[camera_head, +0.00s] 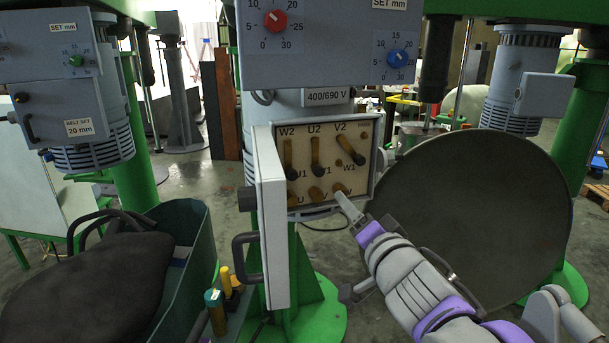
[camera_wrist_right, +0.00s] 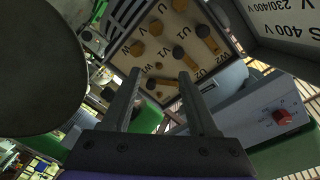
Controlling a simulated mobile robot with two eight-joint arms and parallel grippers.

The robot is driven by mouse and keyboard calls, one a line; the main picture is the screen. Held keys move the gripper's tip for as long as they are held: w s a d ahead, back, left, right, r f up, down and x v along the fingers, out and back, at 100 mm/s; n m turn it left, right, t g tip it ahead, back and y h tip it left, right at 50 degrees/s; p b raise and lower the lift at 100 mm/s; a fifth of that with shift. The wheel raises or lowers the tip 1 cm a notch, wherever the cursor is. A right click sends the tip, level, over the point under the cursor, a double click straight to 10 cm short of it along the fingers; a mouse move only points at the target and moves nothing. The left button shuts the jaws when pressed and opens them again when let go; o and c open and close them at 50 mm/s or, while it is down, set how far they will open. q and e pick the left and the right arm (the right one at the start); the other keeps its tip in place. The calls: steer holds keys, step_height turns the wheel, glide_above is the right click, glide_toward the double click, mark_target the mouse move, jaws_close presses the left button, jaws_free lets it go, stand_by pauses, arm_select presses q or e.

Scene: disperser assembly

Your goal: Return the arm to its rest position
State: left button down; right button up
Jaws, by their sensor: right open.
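My right arm comes in from the lower right of the head view. Its gripper (camera_head: 348,208) is at the lower right corner of the open terminal box (camera_head: 378,165). In the right wrist view the two fingers of the gripper (camera_wrist_right: 160,88) are apart with nothing between them, and the terminal board (camera_wrist_right: 158,48) lies beyond them. The board carries brass-coloured links under the labels W2, U2 and V2; the V2 link (camera_head: 351,151) is tilted, the other two stand upright. Whether a finger touches the box cannot be told. My left gripper is not in view.
The box's open door (camera_head: 273,220) with a handle stands left of the board. A large dark round plate (camera_head: 480,205) is behind my right arm. A control panel (camera_head: 330,45) with red and blue knobs hangs above. A green bin (camera_head: 190,270) stands at lower left.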

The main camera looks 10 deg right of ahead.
steer(key=s+d+f+n+g+h+p, duration=0.25)
steer(key=s+f, duration=0.25)
steer(key=f, duration=0.4)
steer(key=s+d+f+n+g+h+p, duration=0.15)
steer(key=s+f+g, duration=0.3)
steer(key=f, duration=0.55)
steer(key=s+a+f+n+g+y, duration=0.1)
steer(key=s+f+n+g, duration=0.1)
steer(key=s+f, duration=0.4)
steer(key=s+a+f+n+g+y+p, duration=0.1)
steer(key=s+a+f+n+g, duration=0.1)
steer(key=s+f, duration=0.5)
steer(key=shift+s+n+g, duration=0.3)
steer(key=shift+n+g, duration=0.2)
steer(key=shift+n, duration=0.1)
